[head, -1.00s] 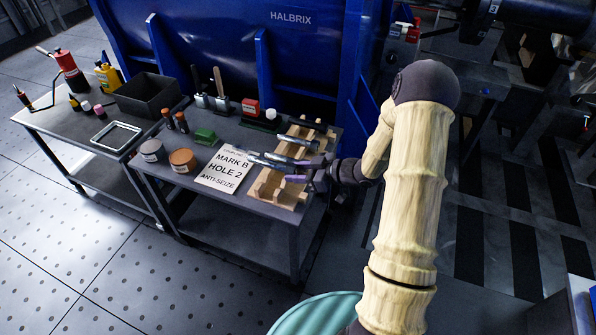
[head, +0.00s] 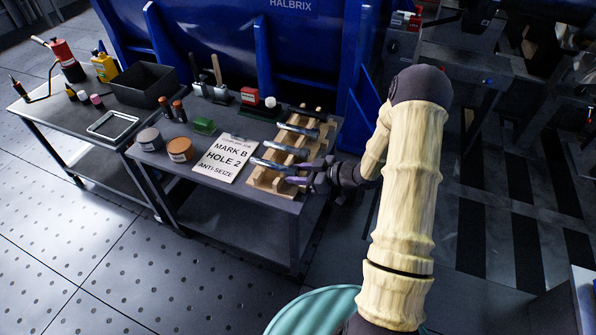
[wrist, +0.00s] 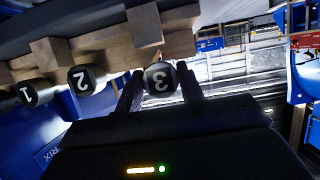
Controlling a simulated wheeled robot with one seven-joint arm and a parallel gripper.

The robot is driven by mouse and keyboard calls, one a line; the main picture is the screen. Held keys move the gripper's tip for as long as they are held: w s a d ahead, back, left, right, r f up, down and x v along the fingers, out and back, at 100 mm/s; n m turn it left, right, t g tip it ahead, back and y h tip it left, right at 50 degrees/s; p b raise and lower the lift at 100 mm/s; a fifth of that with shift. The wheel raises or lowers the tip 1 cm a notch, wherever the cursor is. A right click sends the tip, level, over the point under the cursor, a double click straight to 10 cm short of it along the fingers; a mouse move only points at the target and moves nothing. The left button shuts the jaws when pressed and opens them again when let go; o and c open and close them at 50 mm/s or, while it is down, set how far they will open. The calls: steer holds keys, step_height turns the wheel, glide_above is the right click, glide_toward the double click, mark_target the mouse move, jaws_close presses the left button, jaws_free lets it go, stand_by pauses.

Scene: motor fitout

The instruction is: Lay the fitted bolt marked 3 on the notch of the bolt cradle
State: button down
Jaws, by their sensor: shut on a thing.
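The wooden bolt cradle (head: 262,186) lies on the right end of the near table, with dark metal bolts lying across it. My gripper (head: 306,172) is at the cradle's near right side, shut on the head end of the nearest bolt, whose shank (head: 268,165) points left over the cradle. In the wrist view its head reads 3, so this is bolt 3 (wrist: 160,78), between my two fingers.
A card (head: 226,157) reading "MARK B HOLE 2 ANTI-SEIZE" lies left of the cradle. A blue machine (head: 220,50) stands behind.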

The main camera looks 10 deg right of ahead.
steer(key=shift+a+f, duration=0.15)
steer(key=shift+f, duration=0.25)
steer(key=shift+f+b, duration=0.35)
steer(key=shift+f, duration=0.05)
stand_by(0.4)
steer(key=c, duration=0.9)
jaws_free()
steer(key=shift+o, duration=0.4)
steer(key=shift+f, duration=0.15)
steer(key=p+v, duration=0.2)
steer(key=v, duration=1.5)
steer(key=shift+p, duration=0.4)
steer(key=shift+s, duration=0.15)
